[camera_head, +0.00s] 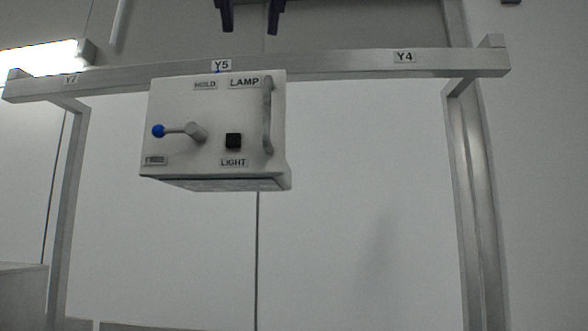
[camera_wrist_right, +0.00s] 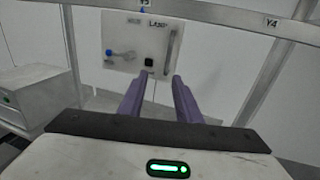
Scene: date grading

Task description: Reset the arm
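My right gripper (camera_head: 250,18) shows at the top edge of the head view, its two dark purple fingers apart with nothing between them. In the right wrist view the fingers (camera_wrist_right: 157,85) are also spread and empty, pointing toward the lamp box, which stands beyond them. The white lamp box (camera_head: 175,98) hangs on the rail at the Y5 label. It carries a lever with a blue knob (camera_head: 158,131) pointing left, a black button (camera_head: 233,140) above the LIGHT label, and a vertical grey handle (camera_head: 267,115). My left gripper is not in view.
A grey horizontal rail (camera_head: 340,66) with labels, including Y4 (camera_head: 405,57), rests on two uprights, the right one at the right side (camera_head: 470,200). A grey cabinet (camera_wrist_right: 40,95) stands at the left in the wrist view. The space below the box is open.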

